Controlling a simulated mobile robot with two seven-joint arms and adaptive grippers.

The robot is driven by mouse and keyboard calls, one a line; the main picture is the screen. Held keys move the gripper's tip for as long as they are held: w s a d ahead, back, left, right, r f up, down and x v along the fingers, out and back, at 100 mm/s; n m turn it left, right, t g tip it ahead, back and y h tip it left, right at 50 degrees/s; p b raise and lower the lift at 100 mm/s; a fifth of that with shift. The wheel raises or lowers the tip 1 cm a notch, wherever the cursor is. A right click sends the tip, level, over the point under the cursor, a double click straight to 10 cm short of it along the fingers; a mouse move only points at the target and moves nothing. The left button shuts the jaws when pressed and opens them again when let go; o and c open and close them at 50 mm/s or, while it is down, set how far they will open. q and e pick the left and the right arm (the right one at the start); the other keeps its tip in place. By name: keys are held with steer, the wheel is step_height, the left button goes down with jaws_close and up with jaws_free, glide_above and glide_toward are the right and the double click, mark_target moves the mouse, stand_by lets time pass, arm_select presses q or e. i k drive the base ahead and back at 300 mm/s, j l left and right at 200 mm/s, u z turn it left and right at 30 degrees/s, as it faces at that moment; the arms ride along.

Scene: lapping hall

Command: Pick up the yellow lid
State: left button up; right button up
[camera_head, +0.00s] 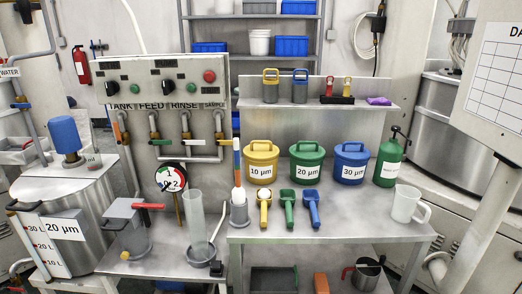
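The yellow lid (262,147) sits on top of the yellow bucket (262,175) marked 10 µm, at the left of a row of three lidded buckets on the metal bench. A small handle stands up from the middle of the lid. Neither of my grippers shows in the head view.
A green bucket (305,172) and a blue bucket (350,172) stand to the right. Yellow, green and blue scoops (312,207) lie in front. A shelf (330,99) with canisters hangs above. A white jug (406,205) stands near the bench's right end.

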mark_target(258, 149)
steer(key=i+l+u, duration=0.25)
steer(key=i+l, duration=0.65)
steer(key=l, duration=0.15)
